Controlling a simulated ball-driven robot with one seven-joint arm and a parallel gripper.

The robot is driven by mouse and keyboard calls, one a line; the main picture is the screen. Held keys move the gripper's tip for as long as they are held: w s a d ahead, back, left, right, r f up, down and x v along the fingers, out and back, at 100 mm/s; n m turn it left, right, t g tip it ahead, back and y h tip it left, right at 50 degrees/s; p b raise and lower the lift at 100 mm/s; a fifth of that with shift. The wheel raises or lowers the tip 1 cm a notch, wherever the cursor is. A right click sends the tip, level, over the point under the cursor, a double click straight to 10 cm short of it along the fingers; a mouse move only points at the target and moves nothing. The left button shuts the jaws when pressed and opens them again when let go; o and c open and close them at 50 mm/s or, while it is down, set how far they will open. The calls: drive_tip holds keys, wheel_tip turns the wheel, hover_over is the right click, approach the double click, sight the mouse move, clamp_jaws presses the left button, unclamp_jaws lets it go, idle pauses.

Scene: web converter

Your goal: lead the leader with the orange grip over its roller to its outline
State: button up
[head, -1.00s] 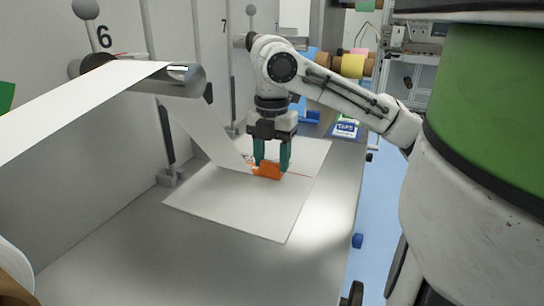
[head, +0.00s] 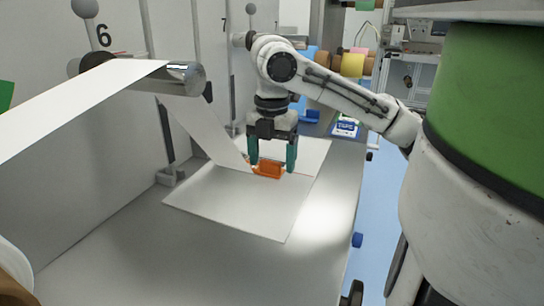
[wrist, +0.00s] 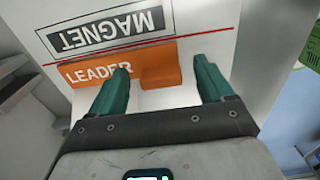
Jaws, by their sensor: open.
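The leader's orange grip (head: 267,170) lies on the white board (head: 240,204). In the wrist view the orange band (wrist: 105,72) reads LEADER and lies along a red line, with its raised orange block (wrist: 157,76) between my fingers. A black outlined box marked MAGNET (wrist: 105,30) is just beyond the line. The white web (head: 95,97) passes over the roller (head: 185,79) by the 6, and a white strip (head: 205,133) slants down to the grip. My gripper (head: 272,165) is open, its teal fingers apart on either side of the block.
The grey panel wall (head: 60,140) with knobs stands on the left. A blue labelled box (head: 345,129) and tape rolls (head: 352,66) are at the back right. The grey table in front of the board is clear.

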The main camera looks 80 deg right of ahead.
wheel_tip(320, 180, up, 11)
drive_tip(key=p, duration=0.3)
idle(0.4)
